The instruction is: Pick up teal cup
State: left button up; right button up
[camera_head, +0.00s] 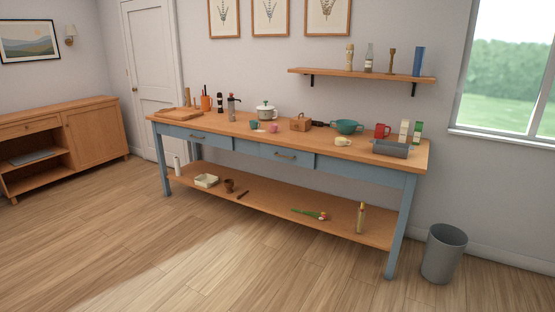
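A small teal cup (254,125) stands on the wooden top of the blue table (216,126), left of the middle. A pink cup (273,128) is just to its right, and a pale flat item lies between them near the front. A larger teal bowl-like pan (347,126) stands farther right on the same top. Neither of my grippers shows in the head view.
The tabletop also holds a white lidded pot (266,114), a wooden box (301,123), a cream cup (342,142), a red mug (382,131) and a grey tin (391,149). A grey bin (443,253) stands at right. The floor in front is clear.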

aim_at(254, 124)
jog(key=i, duration=2.75)
jog(key=i+l+u, duration=0.1)
jog(key=i, duration=1.3)
jog(key=i+l+u, duration=0.1)
jog(key=i+u, duration=0.15)
jog(key=i, duration=0.25)
